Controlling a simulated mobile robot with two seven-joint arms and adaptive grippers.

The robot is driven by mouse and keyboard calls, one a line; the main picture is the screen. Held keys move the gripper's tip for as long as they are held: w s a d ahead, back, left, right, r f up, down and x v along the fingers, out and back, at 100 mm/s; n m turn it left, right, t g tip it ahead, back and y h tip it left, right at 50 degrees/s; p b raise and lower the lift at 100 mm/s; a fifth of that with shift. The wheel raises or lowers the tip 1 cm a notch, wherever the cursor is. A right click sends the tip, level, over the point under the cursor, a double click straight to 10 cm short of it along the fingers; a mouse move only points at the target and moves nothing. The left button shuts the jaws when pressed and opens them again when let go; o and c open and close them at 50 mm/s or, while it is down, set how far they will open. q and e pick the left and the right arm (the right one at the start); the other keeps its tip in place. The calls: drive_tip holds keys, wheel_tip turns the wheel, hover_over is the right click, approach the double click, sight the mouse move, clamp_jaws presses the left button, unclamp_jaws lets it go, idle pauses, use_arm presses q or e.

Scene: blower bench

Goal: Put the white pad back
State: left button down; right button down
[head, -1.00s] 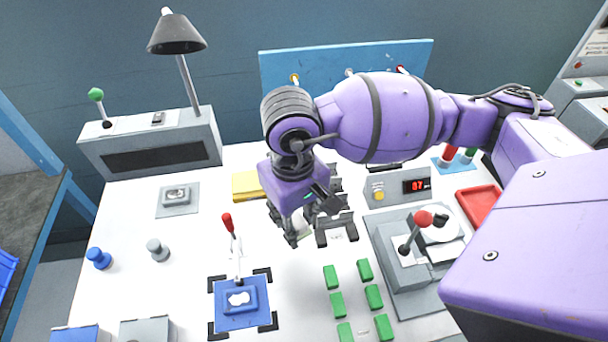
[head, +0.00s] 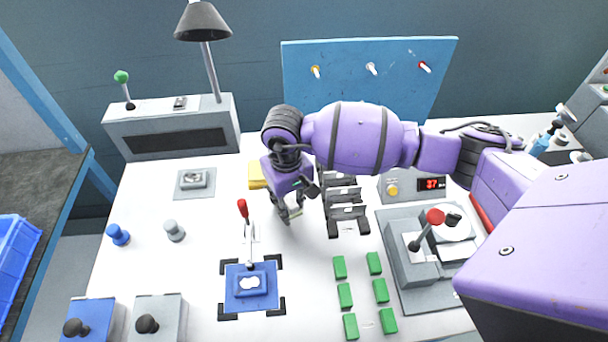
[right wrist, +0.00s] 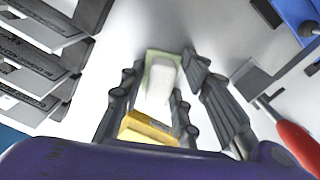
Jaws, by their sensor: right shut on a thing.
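The white pad (right wrist: 163,78), a small pale block on a greenish base, sits between the fingers of my right gripper (right wrist: 155,100) in the right wrist view. In the head view my right gripper (head: 290,214) points down over the white bench, left of the dark rack, and only a pale edge of the pad (head: 295,212) shows. The gripper is shut on the pad. A yellow block (head: 256,174) lies on the bench just behind and left of the gripper; it also shows in the right wrist view (right wrist: 148,129). My left gripper is not in view.
The grey slotted rack (head: 347,212) stands close on the right. A red-handled toggle clamp (head: 244,212) and blue fixture (head: 250,285) are at the front left. Green blocks (head: 345,295) lie in front of the rack. The bench between clamp and rack is clear.

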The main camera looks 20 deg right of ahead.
sight(289, 200)
drive_tip(key=shift+r, duration=0.1)
drive_tip(key=shift+f, duration=0.2)
drive_tip(key=c, duration=1.3)
unclamp_jaws()
drive_tip(key=shift+r, duration=0.1)
wheel_tip(289, 200, up, 12)
drive_tip(key=shift+r, duration=0.15)
